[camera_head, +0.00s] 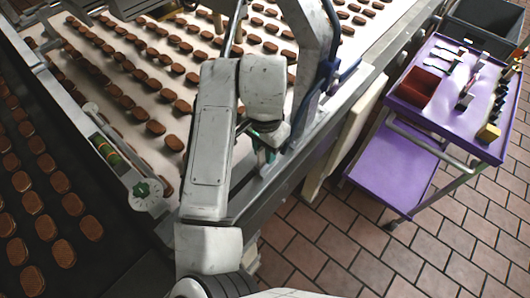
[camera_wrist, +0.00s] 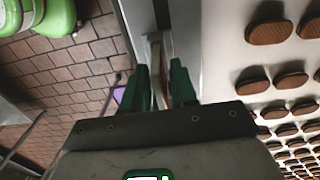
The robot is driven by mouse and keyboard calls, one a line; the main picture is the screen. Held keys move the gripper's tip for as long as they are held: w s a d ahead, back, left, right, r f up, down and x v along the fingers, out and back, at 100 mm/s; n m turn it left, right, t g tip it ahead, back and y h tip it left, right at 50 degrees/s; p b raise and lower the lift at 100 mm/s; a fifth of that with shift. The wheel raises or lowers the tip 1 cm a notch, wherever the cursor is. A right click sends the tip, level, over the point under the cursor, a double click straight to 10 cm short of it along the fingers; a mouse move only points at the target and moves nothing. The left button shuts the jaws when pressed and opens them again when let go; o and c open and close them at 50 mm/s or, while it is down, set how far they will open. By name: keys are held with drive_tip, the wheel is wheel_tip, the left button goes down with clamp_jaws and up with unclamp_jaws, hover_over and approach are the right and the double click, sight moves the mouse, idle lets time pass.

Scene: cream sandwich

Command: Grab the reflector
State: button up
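My gripper (camera_wrist: 160,72) has two dark green fingers, which stand apart in the wrist view. A narrow pale piece (camera_wrist: 154,48) shows in and just beyond the gap between them, at the metal edge of the conveyor. It may be the reflector, but I cannot tell for sure. No contact with the fingers can be made out. In the head view my gripper (camera_head: 263,155) is low over the conveyor's right side rail, partly hidden by my arm. I cannot pick out the reflector there.
The conveyor belt (camera_head: 150,62) carries rows of brown sandwich biscuits, also seen on the right in the wrist view. A purple cart (camera_head: 432,120) with a red box (camera_head: 416,87) and small items stands right. The tiled floor (camera_head: 330,245) between is clear.

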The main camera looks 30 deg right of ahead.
clamp_jaws()
drive_tip(key=shift+r, duration=0.15)
